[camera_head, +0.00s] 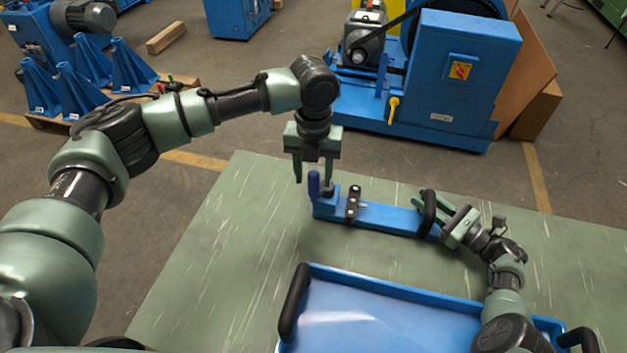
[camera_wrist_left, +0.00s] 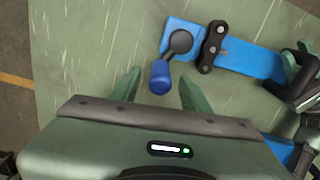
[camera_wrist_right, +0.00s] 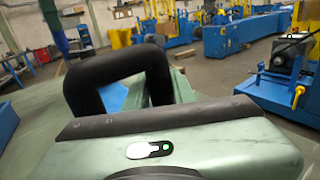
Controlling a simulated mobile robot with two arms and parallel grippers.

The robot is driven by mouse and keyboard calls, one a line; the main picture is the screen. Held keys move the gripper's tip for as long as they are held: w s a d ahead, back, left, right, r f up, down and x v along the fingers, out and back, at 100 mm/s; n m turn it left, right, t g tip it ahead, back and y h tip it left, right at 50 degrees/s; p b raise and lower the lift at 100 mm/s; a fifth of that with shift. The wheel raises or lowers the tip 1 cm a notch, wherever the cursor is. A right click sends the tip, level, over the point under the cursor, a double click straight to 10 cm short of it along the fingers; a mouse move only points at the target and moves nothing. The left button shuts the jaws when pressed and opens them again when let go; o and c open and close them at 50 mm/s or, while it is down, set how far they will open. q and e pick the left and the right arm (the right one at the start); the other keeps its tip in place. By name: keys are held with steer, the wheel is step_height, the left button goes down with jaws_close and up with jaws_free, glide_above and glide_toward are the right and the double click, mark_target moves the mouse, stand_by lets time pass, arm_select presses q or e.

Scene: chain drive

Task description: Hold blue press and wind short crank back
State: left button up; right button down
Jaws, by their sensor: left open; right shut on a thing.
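The blue press (camera_head: 385,217) lies on the green table as a long low bar. At its left end a short crank with an upright blue grip (camera_head: 313,186) stands up; the left wrist view shows its dark hub (camera_wrist_left: 180,41). A black chain link (camera_head: 353,204) sits across the bar. My left gripper (camera_head: 313,179) is open and points down, its fingers on either side of the blue grip in the left wrist view. Contact cannot be seen. My right gripper (camera_head: 423,203) is shut on the black handle (camera_wrist_right: 117,75) at the press's right end.
A blue tray (camera_head: 420,283) with black side handles lies in front of the press, close to my right arm. The green table (camera_head: 220,240) is bare to the left. Blue machines (camera_head: 460,80) stand on the floor beyond the table.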

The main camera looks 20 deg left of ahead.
arm_select(q)
steer(key=shift+f, duration=1.3)
jaws_close()
steer(key=shift+d, duration=0.1)
